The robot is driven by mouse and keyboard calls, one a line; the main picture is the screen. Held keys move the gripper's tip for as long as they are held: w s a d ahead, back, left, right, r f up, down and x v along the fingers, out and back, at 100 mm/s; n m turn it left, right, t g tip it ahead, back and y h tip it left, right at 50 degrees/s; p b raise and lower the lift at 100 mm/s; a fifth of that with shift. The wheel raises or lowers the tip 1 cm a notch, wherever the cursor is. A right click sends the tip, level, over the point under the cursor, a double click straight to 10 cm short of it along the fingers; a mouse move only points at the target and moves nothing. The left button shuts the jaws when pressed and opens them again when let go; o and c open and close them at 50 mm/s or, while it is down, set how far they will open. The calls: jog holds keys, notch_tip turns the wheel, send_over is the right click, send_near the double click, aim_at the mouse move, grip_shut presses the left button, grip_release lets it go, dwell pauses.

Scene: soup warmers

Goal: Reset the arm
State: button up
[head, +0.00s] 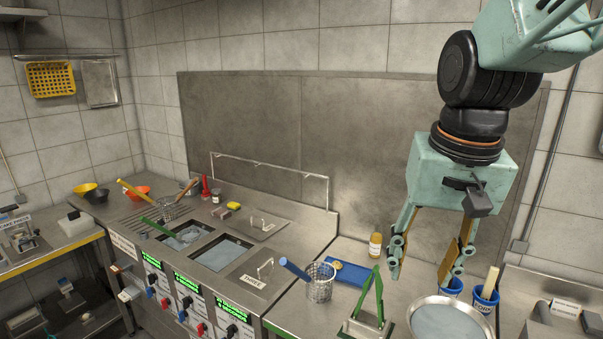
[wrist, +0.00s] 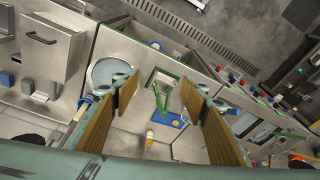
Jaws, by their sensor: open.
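My gripper (head: 424,276) hangs from the arm at the right of the head view, fingers pointing down. It is open, with nothing between its fingers, and is held above the counter. In the wrist view the two tan-padded fingers (wrist: 165,112) stand wide apart, and the counter shows between them. No object touches the fingers as far as I can see.
Below are a round pan (head: 450,318), a green-handled stand (head: 366,312), a blue tray (head: 345,274), a bottle (head: 375,245) and blue cups (head: 485,298). A wire basket with blue handle (head: 320,284) stands left, beside the soup warmers (head: 222,252). A metal panel (head: 360,150) stands behind.

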jog(key=s+f+n+t+b, duration=0.1)
jog(key=s+b, duration=0.3)
jog(key=s, duration=1.5)
jog(key=shift+s+f+n+t, duration=0.3)
jog(key=shift+s+f+n, duration=0.15)
jog(key=shift+n, duration=0.35)
